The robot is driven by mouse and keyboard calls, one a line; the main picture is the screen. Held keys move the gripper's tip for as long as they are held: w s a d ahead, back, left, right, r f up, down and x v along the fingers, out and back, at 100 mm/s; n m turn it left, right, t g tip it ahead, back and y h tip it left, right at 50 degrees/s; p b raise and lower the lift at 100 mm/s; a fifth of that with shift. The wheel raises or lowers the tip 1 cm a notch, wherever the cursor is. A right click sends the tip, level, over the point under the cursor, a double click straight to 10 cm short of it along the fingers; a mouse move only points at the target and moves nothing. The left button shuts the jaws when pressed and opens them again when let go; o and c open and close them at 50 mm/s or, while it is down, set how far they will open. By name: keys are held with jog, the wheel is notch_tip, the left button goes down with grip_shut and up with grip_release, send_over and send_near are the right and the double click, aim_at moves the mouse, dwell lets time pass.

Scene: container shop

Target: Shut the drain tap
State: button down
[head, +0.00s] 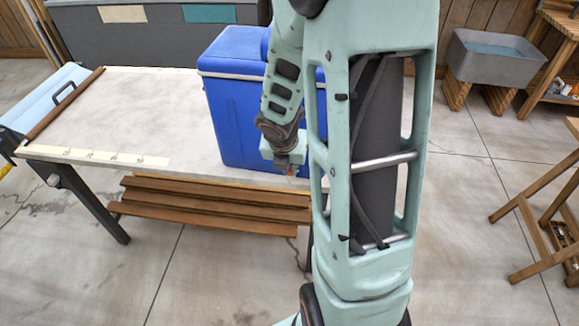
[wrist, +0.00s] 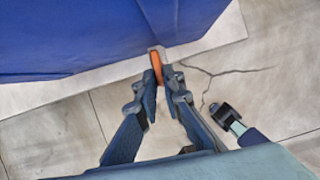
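The blue cooler box (head: 232,110) stands on the pale table near its right end. It also fills the top left of the wrist view (wrist: 90,35). The drain tap (wrist: 156,62) shows as a small orange lever on a grey fitting at the box's lower edge. My gripper (wrist: 159,78) is at the tap, with one finger on each side of the orange lever, and looks closed on it. In the head view my gripper (head: 290,168) is low by the box's front right, and the tap is mostly hidden there.
The table (head: 130,110) is mostly clear to the left of the box. Brown planks (head: 215,205) lie below its front edge. A grey tub (head: 490,60) stands at the back right, and a wooden stand (head: 545,215) is at the right. Concrete floor lies open between.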

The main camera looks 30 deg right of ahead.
dwell(0.4)
jog(key=shift+w+a+m+g+h+p, duration=0.1)
jog(key=shift+w+m+g+h+p, duration=0.45)
jog(key=shift+m, duration=1.6)
jog(key=shift+w+a+m+g+b, duration=0.15)
jog(key=shift+m+g, duration=0.85)
jog(key=shift+m, duration=1.2)
jog(key=shift+w+a+m+g+h+p, duration=0.1)
jog(key=shift+w+m+g+h+p, duration=0.45)
jog(key=shift+m, duration=1.6)
jog(key=shift+s+m+g, duration=0.2)
jog(key=shift+m+g, duration=0.1)
jog(key=c, duration=2.1)
grip_release()
jog(key=shift+y, duration=0.3)
